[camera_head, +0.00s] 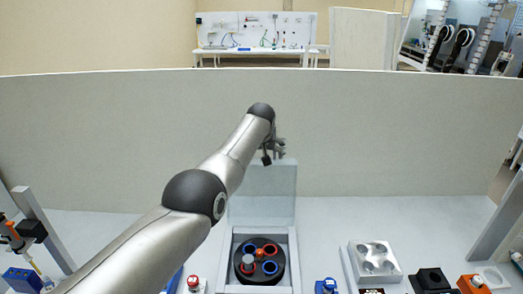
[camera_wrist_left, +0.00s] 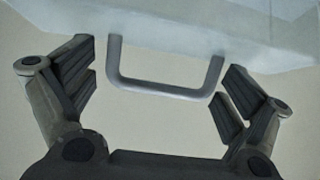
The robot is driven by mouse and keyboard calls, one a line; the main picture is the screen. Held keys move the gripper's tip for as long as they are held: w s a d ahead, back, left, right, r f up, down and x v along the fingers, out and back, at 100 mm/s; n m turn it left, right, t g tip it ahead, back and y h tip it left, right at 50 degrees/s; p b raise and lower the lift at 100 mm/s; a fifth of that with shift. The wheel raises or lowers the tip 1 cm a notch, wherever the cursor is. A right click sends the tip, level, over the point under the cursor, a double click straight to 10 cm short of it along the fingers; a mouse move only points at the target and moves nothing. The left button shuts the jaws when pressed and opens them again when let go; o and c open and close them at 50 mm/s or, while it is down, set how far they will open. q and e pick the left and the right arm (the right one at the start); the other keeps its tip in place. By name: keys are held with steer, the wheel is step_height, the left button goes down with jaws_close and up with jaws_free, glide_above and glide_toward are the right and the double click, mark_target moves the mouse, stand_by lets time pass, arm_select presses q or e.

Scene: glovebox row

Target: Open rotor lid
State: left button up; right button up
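The rotor box (camera_head: 236,248) stands on the bench at the lower middle of the head view. Its clear lid (camera_head: 262,197) stands raised at the back of the box. Inside is a black round rotor (camera_head: 242,274) with red and blue rings and an orange centre. In the left wrist view a grey U-shaped handle (camera_wrist_left: 165,88) hangs from the pale lid edge (camera_wrist_left: 230,35). My left gripper (camera_wrist_left: 160,85) is open, its fingers apart on both sides of the handle without visible contact. In the head view it shows at the lid's top (camera_head: 274,152). My right gripper is not in view.
A silver block with round wells (camera_head: 374,262), a black block (camera_head: 433,281) and an orange block (camera_head: 473,285) sit right of the box. Small red (camera_head: 194,284) and blue (camera_head: 326,286) items stand near it. A grey panel (camera_head: 380,135) rises behind the bench.

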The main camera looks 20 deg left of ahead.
arm_select(q)
steer(key=shift+r, duration=0.2)
steer(key=shift+v, duration=0.85)
steer(key=v, duration=1)
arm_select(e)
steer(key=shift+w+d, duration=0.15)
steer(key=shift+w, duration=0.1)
arm_select(q)
steer(key=shift+d+f, duration=0.1)
